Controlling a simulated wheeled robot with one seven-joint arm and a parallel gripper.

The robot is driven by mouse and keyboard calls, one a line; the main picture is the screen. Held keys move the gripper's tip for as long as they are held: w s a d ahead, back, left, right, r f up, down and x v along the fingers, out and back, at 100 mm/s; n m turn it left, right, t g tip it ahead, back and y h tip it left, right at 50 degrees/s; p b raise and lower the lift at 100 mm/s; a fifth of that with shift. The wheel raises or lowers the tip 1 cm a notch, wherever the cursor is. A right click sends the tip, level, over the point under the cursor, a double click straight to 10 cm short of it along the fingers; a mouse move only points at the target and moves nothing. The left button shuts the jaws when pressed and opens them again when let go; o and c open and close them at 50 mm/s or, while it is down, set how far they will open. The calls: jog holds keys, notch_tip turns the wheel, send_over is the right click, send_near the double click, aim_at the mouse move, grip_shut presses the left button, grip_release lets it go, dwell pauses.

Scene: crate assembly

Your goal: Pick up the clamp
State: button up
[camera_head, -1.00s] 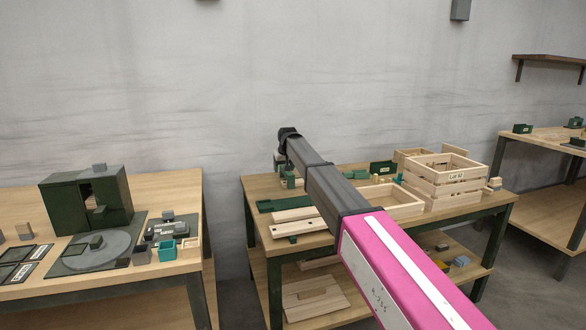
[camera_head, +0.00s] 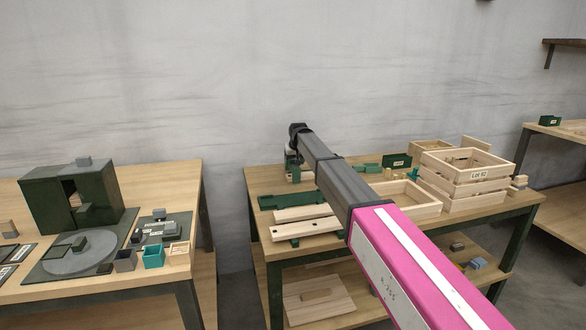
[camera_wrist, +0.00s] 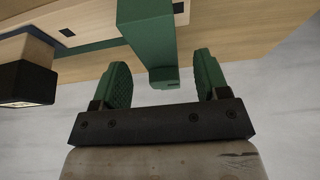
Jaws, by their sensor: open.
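My gripper (camera_wrist: 163,80) is open, with two green ribbed fingers pointing at the workbench. A green blocky piece (camera_wrist: 147,35), which looks like the clamp, reaches down between the fingers in the wrist view. Its lower end sits near the right finger, with gaps on both sides, and nothing is gripped. In the head view my dark and pink arm reaches over the middle workbench (camera_head: 258,182). The gripper end is small there, and the arm partly hides what lies beneath it.
Wooden slats (camera_head: 305,228) and an open wooden frame (camera_head: 412,206) lie on the middle bench. A slatted crate (camera_head: 468,190) stands at its right. A black-ended block (camera_wrist: 25,82) is left of my gripper. The left table (camera_head: 120,270) holds a green cabinet (camera_head: 48,207).

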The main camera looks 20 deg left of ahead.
jog(key=x, duration=0.5)
jog(key=shift+w, duration=0.1)
jog(key=shift+c, duration=0.3)
jog(key=c, duration=1.1)
jog(key=shift+o, duration=0.2)
jog(key=shift+r, duration=0.1)
jog(key=shift+r, duration=0.1)
